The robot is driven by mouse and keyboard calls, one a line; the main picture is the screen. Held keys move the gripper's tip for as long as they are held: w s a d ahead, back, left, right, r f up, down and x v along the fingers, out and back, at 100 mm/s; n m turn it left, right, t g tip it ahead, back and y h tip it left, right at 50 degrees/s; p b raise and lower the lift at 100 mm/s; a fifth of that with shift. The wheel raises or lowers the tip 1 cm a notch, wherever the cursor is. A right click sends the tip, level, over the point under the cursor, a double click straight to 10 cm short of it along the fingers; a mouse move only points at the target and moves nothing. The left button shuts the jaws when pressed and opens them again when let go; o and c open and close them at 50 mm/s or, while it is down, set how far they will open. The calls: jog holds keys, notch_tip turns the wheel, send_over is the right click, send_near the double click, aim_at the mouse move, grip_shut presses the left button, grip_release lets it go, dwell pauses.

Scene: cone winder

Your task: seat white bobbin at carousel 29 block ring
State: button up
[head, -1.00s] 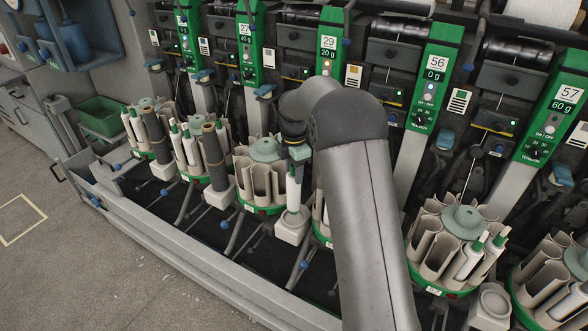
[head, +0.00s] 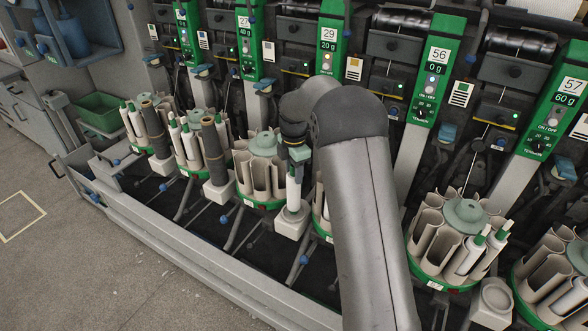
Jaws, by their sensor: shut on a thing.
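The white bobbin (head: 293,193) hangs upright below my gripper (head: 298,155), which is shut on its upper end. Its lower end is at the top of a pale block (head: 291,222), in front of a carousel (head: 262,185) of beige pockets. The ring on this block is hidden by the bobbin, and I cannot tell how deep the lower end sits. The green plate marked 29 (head: 329,36) stands above and behind. My arm hides part of the carousel to the right.
Carousels to the left hold white and dark bobbins; dark bobbins (head: 213,150) stand on neighbouring blocks. Another carousel (head: 460,245) with white bobbins is at the right, beside an empty block (head: 493,300). A grey rail (head: 200,265) runs along the front.

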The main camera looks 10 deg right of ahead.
jog(key=shift+f, duration=0.5)
jog(key=o, duration=0.9)
jog(key=shift+o, duration=0.2)
notch_tip(320, 180, up, 18)
jog(key=shift+f, duration=0.25)
